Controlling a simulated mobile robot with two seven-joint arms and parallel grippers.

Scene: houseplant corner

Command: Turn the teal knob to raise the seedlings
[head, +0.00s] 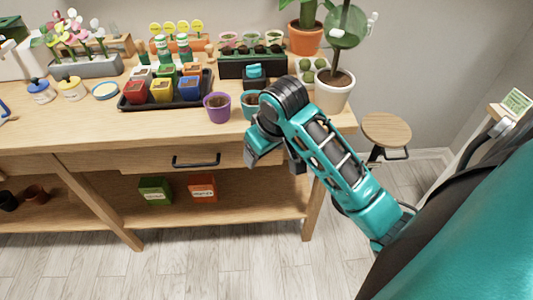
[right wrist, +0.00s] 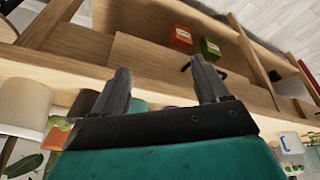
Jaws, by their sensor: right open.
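The teal knob (head: 254,70) sits on a small dark box at the back of the bench, in front of the long dark planter (head: 236,67). The seedlings (head: 260,49) stand in a row along the planter's top. My right gripper (head: 273,160) hangs in front of the bench's front edge, lower in the picture than the knob and apart from it. It is open and empty. Its two spread fingers also show in the right wrist view (right wrist: 160,70), where I cannot make out the knob. My left gripper is not in view.
A purple pot (head: 217,108) and a teal pot (head: 249,102) stand near the bench's front edge, the teal one partly behind my arm. A black tray (head: 164,104) of coloured pots is left. A white pot (head: 334,94) with a plant is right. A stool (head: 386,130) stands beyond.

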